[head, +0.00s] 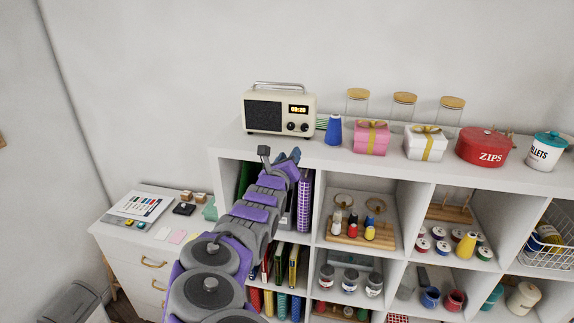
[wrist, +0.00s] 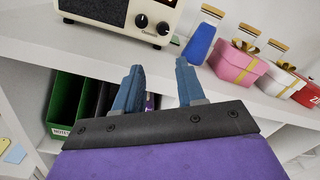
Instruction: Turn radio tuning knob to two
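The cream radio (head: 278,112) stands on top of the white shelf unit at the left, with a dark speaker grille, a lit display and two black knobs on its front. The left knob (head: 291,126) and right knob (head: 304,127) sit below the display. In the wrist view the left knob (wrist: 141,20) and right knob (wrist: 163,28) show clearly; the radio's top is cut off. I cannot read the dial marks. My gripper (head: 279,153) is just below and in front of the radio, apart from it. In the wrist view my gripper (wrist: 157,79) has its blue fingers spread and nothing between them.
A blue thread cone (head: 333,131) stands right of the radio. Beyond it are a pink gift box (head: 371,138), a white gift box (head: 425,143), a red tin (head: 483,147) and glass jars. The shelf top edge (wrist: 220,92) runs behind my fingers. Binders fill the cubby below.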

